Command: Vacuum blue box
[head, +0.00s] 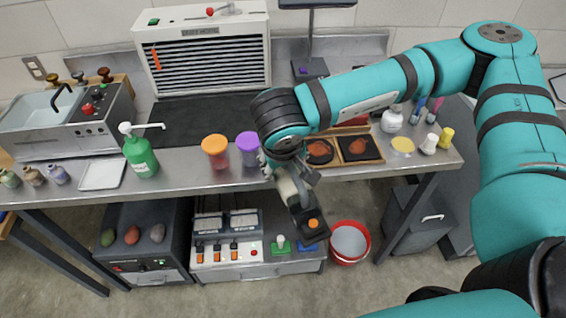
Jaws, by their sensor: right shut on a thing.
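My right gripper (297,185) hangs in front of the bench edge, its arm coming in from the right. It is shut on a tool with a pale upper part and a dark, boxy lower end with an orange spot (313,224). A small blue object (308,246), which may be the blue box, lies on the low unit below the bench. The tool's dark end overlaps it in the picture and hides part of it. I cannot tell whether they touch. My left gripper is not in view.
Beside the blue object is a green block with a white knob (281,246). The low unit (250,268) also carries two panels and orange switches. A red-rimmed bucket (365,228) stands to the right. Above, the bench holds a green pump bottle (140,155) and orange- and purple-lidded jars.

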